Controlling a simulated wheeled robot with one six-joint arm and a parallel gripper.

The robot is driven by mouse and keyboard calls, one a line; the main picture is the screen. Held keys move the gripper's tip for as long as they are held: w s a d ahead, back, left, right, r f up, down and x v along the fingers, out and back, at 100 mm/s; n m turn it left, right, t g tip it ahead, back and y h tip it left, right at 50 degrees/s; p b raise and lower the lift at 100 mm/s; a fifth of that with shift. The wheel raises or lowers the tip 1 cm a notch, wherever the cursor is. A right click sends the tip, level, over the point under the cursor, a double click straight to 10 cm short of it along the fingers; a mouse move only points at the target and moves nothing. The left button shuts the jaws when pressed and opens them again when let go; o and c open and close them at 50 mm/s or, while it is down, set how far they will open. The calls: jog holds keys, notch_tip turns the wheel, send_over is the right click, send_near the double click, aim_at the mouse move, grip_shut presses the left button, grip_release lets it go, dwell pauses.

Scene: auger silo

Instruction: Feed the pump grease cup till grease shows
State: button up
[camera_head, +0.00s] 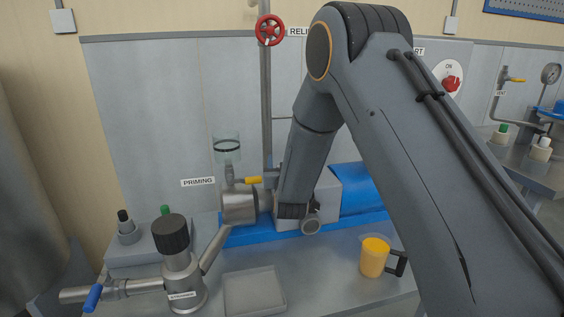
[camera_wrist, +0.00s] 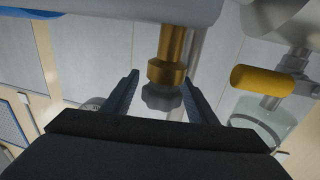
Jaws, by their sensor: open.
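The grease cup is a brass fitting (camera_wrist: 168,60) with a dark lobed cap (camera_wrist: 162,97) in the wrist view. My gripper (camera_wrist: 160,98) is open, with one finger on each side of the cap. A gap shows beside the right finger; whether the left finger touches is hard to tell. I see no grease at the brass. In the head view the pump's metal body (camera_head: 238,206) sits on a blue base (camera_head: 262,234). My arm hides the grease cup and my fingers there.
A yellow-handled valve (camera_wrist: 262,80) and a clear priming cup (camera_wrist: 262,122) are close to the right finger. The cup also shows in the head view (camera_head: 227,150). A jug of yellow liquid (camera_head: 374,257) and an empty tray (camera_head: 254,291) stand on the bench front.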

jog(key=c, duration=1.1)
jog(key=shift+o, duration=0.2)
jog(key=shift+m+h, duration=0.3)
jog(key=shift+h, duration=0.2)
jog(key=m+h, duration=0.1)
jog(key=h, duration=0.1)
jog(key=d+m+h, duration=0.1)
jog(key=m+h, duration=0.1)
jog(key=h, duration=0.1)
jog(key=shift+m+h, duration=0.3)
jog(key=m+g+h, duration=0.1)
jog(key=d+m+g+h, duration=0.1)
jog(key=h, duration=0.1)
jog(key=m+h, duration=0.1)
jog(key=h, duration=0.1)
jog(key=shift+s+d+m+g, duration=0.15)
jog(key=shift+s+m+g, duration=0.1)
jog(key=shift+m+g, duration=0.15)
jog(key=m+g+h, duration=0.1)
jog(key=m+g+h+b, duration=0.2)
jog(key=h, duration=0.1)
jog(key=shift+s+d+f, duration=0.1)
jog(key=shift+s+d, duration=0.25)
jog(key=shift+d, duration=0.05)
jog(key=shift+s+d+m+g+h+b, duration=0.15)
jog(key=shift+m+g+h+b, duration=0.35)
jog(key=shift+g, duration=0.2)
jog(key=shift+s+d+m+g+h+b, duration=0.1)
jog(key=shift+s+m+g+h+b, duration=0.05)
jog(key=shift+m+g+h+b, duration=0.4)
